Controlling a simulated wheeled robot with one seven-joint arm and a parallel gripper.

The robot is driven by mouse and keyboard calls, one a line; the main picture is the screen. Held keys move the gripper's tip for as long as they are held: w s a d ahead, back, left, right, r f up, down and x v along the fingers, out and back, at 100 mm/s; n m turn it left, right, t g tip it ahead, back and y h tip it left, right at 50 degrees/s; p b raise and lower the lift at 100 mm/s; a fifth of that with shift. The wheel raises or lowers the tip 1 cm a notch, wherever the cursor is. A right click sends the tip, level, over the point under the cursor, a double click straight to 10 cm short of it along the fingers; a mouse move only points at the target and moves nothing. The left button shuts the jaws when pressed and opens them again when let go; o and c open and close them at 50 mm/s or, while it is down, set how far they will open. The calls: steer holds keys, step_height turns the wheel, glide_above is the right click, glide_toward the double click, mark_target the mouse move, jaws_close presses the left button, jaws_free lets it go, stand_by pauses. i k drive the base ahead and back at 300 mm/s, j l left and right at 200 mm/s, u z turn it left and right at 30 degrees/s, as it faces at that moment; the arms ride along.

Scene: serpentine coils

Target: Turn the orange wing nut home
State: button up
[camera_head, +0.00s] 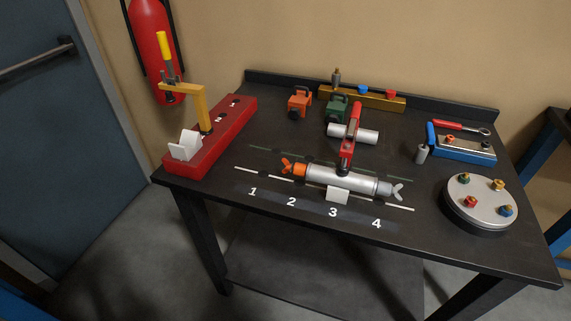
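The orange wing nut (287,164) is at the left end of a horizontal silver cylinder (335,179) near the front middle of the table. An orange collar (300,170) sits between the wing nut and the cylinder body. The picture is too small to tell whether the nut touches the collar. A grey wing nut (398,190) is at the cylinder's right end. My gripper is not in view.
A red-and-black upright part (347,150) stands at the cylinder's middle, before a second silver cylinder (367,135). A red base (218,143) with a yellow arm stands left. A round plate (482,212) and blue block (465,152) stand right. The table's front-left strip is clear.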

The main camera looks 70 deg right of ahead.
mark_target(288, 165)
steer(key=z, duration=2.2)
steer(key=u, duration=1.3)
steer(key=k+l+u, duration=0.35)
steer(key=u, duration=0.2)
steer(key=k, duration=0.1)
